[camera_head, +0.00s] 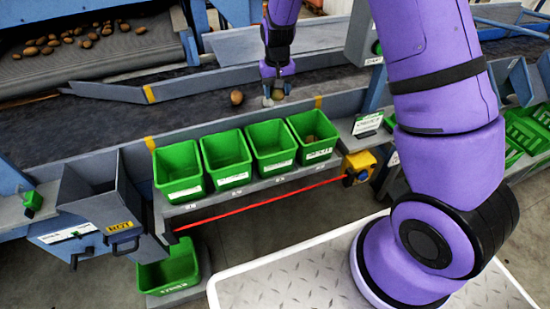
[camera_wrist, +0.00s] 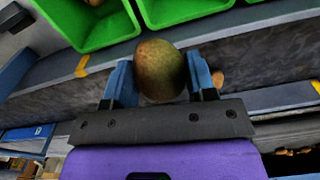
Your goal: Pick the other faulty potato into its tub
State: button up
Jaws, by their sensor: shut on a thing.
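My gripper (camera_head: 274,96) is shut on a potato. It is over the dark belt, behind the row of green tubs. In the wrist view the held potato (camera_wrist: 160,70) is brown with a greenish tinge and sits between the blue fingers. Another brown potato (camera_head: 237,97) lies on the belt to the left of my gripper. Several green tubs stand side by side: the far-left tub (camera_head: 180,190), two middle tubs (camera_head: 227,178) (camera_head: 273,165), and the right tub (camera_head: 317,153), which has something brown inside. Their labels are too small to read.
A grey rail (camera_head: 120,153) with yellow marks runs between belt and tubs. A grey chute (camera_head: 105,195) stands left of the tubs, a yellow box with a black knob (camera_head: 358,166) right. Another green bin (camera_head: 170,270) sits low. Several potatoes lie on the upper-left conveyor (camera_head: 80,62).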

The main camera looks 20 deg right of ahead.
jog(key=s+a+f, duration=0.1)
jog(key=s+f, duration=0.2)
jog(key=f, duration=0.2)
jog(key=s+a+f+n, duration=0.1)
jog(key=s+f, duration=0.2)
jog(key=f, duration=0.3)
jog(key=shift+a, duration=0.35)
jog(key=o, duration=1)
jog(key=shift+o, duration=0.2)
notch_tip(320, 180, up, 11)
jog(key=shift+f, duration=0.1)
